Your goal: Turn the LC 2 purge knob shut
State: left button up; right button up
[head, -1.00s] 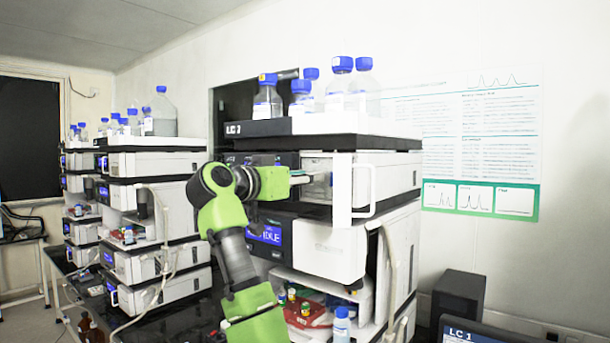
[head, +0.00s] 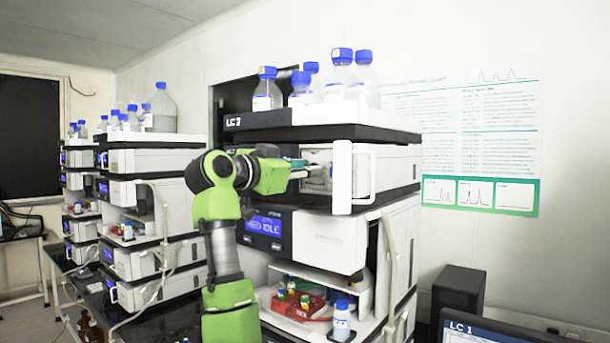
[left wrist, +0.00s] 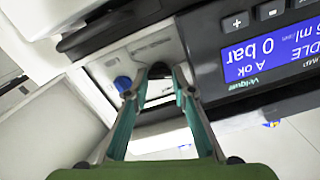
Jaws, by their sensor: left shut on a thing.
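The near instrument stack carries an LC label (head: 236,122) that looks like LC 2. My left gripper (head: 301,163) reaches in from the left to the pump module behind the open white door. In the left wrist view its teal fingers (left wrist: 160,74) close around a dark knob-like part on the pale front panel, mostly hidden between the fingertips. I take this to be the purge knob; its angle cannot be told. A blue round part (left wrist: 122,84) sits just left of the fingers. The pump display (left wrist: 268,52) reads 0 bar. My right gripper is not in view.
The white door (head: 354,178) stands open just right of the gripper. Blue-capped bottles (head: 341,72) stand on top of the stack. A red vial tray (head: 299,304) and a small bottle (head: 341,322) are below. More stacks (head: 155,215) stand at left.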

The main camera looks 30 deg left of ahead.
pick_arm(q)
jog(key=m, duration=0.2)
jog(key=shift+f+m, duration=0.1)
jog(key=shift+m, duration=0.3)
jog(key=m, duration=0.3)
jog(key=shift+m, duration=0.3)
jog(key=m+p, duration=0.1)
jog(key=m, duration=0.2)
jog(key=shift+m+p, duration=0.3)
jog(key=shift+p, duration=0.05)
jog(key=m+p, duration=0.2)
jog(key=m, duration=0.1)
jog(key=shift+d+f+m, duration=0.1)
jog(key=shift+d+m, duration=0.05)
jog(key=shift+m, duration=0.25)
jog(key=shift+f+m+p, duration=0.15)
jog(key=shift+m+p, duration=0.15)
jog(key=shift+m, duration=0.1)
jog(key=o, duration=0.8)
jog(key=shift+o, duration=0.2)
